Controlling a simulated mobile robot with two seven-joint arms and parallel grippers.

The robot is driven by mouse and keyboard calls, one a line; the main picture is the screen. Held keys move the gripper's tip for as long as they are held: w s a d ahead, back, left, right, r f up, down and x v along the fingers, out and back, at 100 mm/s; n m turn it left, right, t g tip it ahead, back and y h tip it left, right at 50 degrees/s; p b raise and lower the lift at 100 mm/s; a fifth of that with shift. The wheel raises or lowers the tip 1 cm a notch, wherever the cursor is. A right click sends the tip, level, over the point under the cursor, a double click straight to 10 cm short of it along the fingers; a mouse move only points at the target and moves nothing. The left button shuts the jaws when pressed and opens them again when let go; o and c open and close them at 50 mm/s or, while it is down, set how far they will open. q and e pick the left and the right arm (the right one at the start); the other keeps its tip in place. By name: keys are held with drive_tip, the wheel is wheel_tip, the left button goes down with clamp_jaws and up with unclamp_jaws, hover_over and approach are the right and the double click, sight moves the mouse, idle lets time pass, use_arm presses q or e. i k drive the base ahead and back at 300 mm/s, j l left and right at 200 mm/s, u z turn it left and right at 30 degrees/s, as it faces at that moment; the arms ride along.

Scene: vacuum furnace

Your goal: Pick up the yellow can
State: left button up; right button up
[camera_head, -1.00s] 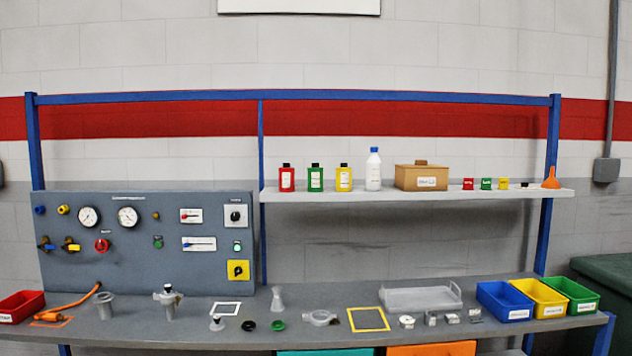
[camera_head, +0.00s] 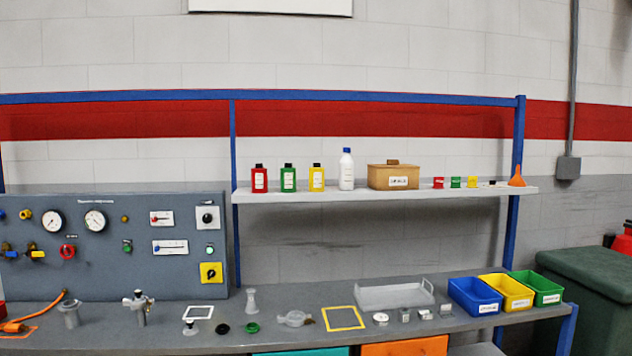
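The yellow can (camera_head: 317,178) is a small upright bottle-like container with a black cap and a pale label. It stands on the white upper shelf (camera_head: 400,194), to the right of a green can (camera_head: 288,179) and a red can (camera_head: 259,179). A white bottle with a blue cap (camera_head: 346,170) stands just to its right. Neither of my grippers shows in the head view.
A brown box (camera_head: 393,176) and small coloured items stand further right on the shelf. The grey workbench (camera_head: 300,328) below holds metal fittings, a clear tray (camera_head: 394,295) and blue, yellow and green bins. A control panel (camera_head: 110,240) stands left. A dark green container (camera_head: 590,275) is at right.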

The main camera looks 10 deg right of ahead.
sight(316, 172)
drive_tip(key=i+l+u, duration=0.1)
drive_tip(key=u, duration=0.35)
drive_tip(key=l+u, duration=0.1)
drive_tip(key=u, duration=0.35)
drive_tip(key=i+l+u, duration=0.1)
drive_tip(key=u, duration=0.35)
drive_tip(key=l+u, duration=0.3)
drive_tip(key=l, duration=0.15)
drive_tip(key=l+u, duration=0.25)
drive_tip(key=l, duration=0.2)
drive_tip(key=l+u, duration=0.1)
drive_tip(key=l, duration=0.35)
drive_tip(key=k+l+u, duration=0.1)
drive_tip(key=l, duration=0.4)
